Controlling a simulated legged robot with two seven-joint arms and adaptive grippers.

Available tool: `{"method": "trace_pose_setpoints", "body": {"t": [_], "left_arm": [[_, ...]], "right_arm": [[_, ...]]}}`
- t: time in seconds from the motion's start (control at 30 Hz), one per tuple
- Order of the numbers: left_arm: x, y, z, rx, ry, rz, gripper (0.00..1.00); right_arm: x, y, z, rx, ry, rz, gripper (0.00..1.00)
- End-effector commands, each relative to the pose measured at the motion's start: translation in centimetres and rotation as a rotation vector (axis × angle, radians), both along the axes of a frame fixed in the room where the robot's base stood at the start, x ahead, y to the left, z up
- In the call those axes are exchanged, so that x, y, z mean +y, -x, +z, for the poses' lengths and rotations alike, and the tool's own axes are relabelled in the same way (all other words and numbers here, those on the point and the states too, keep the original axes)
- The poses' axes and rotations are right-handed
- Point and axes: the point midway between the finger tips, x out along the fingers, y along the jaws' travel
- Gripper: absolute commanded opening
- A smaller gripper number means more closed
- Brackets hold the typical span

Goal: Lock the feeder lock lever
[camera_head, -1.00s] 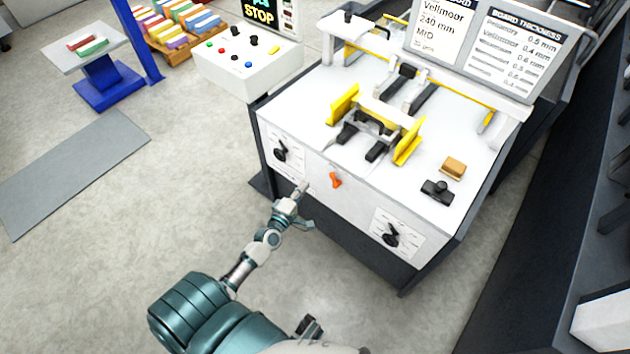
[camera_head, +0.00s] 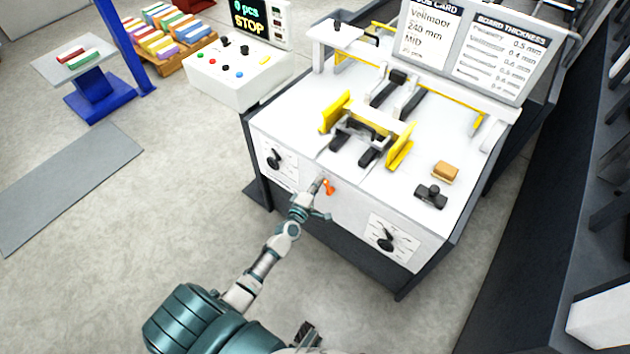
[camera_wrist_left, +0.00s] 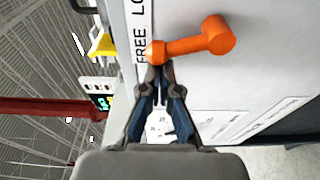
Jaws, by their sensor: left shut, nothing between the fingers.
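The feeder lock lever is a small orange lever (camera_head: 328,187) on the white front face of the feeder, between two black dials. In the left wrist view the orange lever (camera_wrist_left: 190,44) shows large, with its pivot at the right and its knobbed end at the left. Beside the knob is printed text reading "FREE" and part of "LO". My left gripper (camera_head: 322,184) is shut and empty, its fingertips right at the knobbed end. In the left wrist view the fingertips (camera_wrist_left: 157,68) appear just below the knob; I cannot tell whether they touch it.
A black dial (camera_head: 275,158) is on the panel left of the lever, another dial (camera_head: 386,239) right of it. Yellow guides (camera_head: 400,150) and a black clamp (camera_head: 431,196) are on top. The control box (camera_head: 240,72) stands at the upper left. The floor in front is clear.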

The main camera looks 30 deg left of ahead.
Motion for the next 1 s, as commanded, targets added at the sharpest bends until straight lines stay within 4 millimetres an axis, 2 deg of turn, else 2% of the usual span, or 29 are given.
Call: {"method": "trace_pose_setpoints", "body": {"t": [0.73,1.0], "left_arm": [[-0.43,0.07,0.30,-0.007,-0.084,-0.001,0.00],[-0.96,0.10,0.63,-0.014,-0.179,-0.001,0.00]], "right_arm": [[0.04,0.01,-0.18,0.001,-0.001,0.001,0.94],[0.00,0.25,-0.50,0.004,0.000,0.001,0.94]]}}
